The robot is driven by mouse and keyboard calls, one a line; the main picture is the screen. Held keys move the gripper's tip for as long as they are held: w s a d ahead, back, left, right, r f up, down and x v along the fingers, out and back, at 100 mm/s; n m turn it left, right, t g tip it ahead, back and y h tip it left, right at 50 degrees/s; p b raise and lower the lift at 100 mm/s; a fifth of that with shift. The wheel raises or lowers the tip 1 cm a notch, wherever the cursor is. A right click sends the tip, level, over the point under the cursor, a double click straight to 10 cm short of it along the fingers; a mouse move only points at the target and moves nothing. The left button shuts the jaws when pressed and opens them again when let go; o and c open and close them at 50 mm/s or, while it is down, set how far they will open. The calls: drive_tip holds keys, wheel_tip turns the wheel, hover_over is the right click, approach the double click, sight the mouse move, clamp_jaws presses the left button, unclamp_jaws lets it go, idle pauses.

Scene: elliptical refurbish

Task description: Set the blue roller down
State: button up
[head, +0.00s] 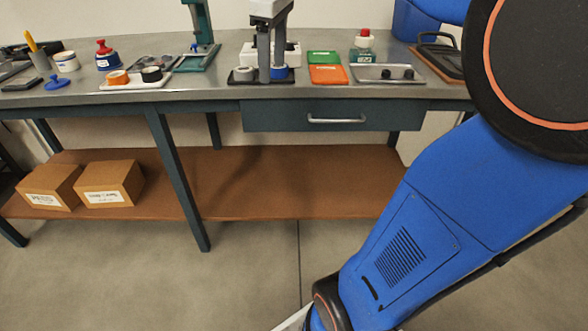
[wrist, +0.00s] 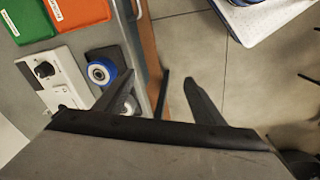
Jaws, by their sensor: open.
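The blue roller (wrist: 102,72), a blue ring with a pale hub, rests on a dark base at the bench's front edge; it also shows in the head view (head: 284,72). A pale roller (head: 244,74) stands left of it on the same dark base, partly visible in the wrist view (wrist: 129,106). My gripper (wrist: 176,80) is open and empty.
A white box (wrist: 50,75) with a black knob stands behind the rollers. Green (head: 322,57) and orange (head: 328,74) trays lie to their right, then a metal plate (head: 370,73) with black knobs. A white tray (head: 135,82) with round parts is left.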

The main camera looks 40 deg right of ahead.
drive_tip(key=s+a+f+m+t, duration=0.1)
drive_tip(key=s+a+f+m, duration=0.2)
drive_tip(key=s+f, duration=0.6)
drive_tip(key=s+a+f+m+t, duration=0.2)
drive_tip(key=s+a+f+m, duration=0.2)
drive_tip(key=s+f, duration=0.6)
wheel_tip(320, 180, down, 3)
drive_tip(key=shift+a+r, duration=0.1)
drive_tip(key=shift+a, duration=0.1)
